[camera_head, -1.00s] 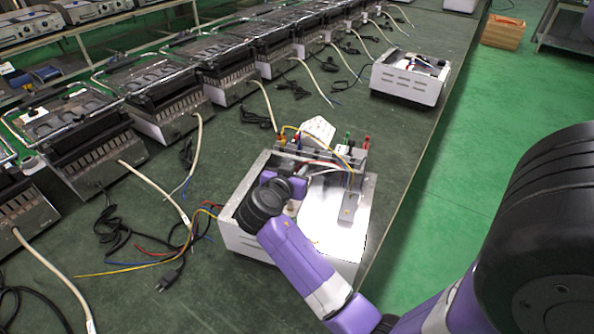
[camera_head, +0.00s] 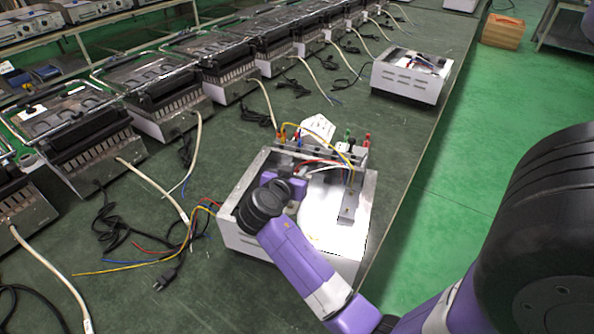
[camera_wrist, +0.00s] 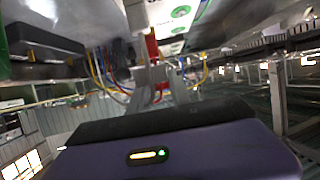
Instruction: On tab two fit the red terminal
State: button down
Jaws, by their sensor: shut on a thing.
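The open white housing (camera_head: 243,238) stands on the green bench, with my arm reaching over its left side. My gripper (camera_wrist: 154,82) points into the housing; in the wrist view its fingers are close together, with a small red piece (camera_wrist: 152,45) at their tips. This looks like the red terminal, held in the jaws. Red, yellow and blue wires (camera_wrist: 105,75) hang beside the fingers. In the head view my wrist hides the fingertips and the held piece. I cannot make out tab two or tell whether the terminal touches it.
A yellow wire (camera_head: 328,134) arches over the housing's back, near a white block (camera_head: 319,127) and coloured clips. A grey metal strip (camera_head: 348,208) lies at its right. Loose cables (camera_head: 128,235) lie left. A second white housing (camera_head: 410,80) stands farther back.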

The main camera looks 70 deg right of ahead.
jog(key=shift+f+b, duration=0.45)
jog(key=shift+f, duration=0.1)
jog(key=c, duration=1.1)
grip_release()
jog(key=v, duration=0.7)
jog(key=shift+a+b, duration=0.3)
jog(key=shift+a, duration=0.05)
jog(key=shift+r, duration=0.15)
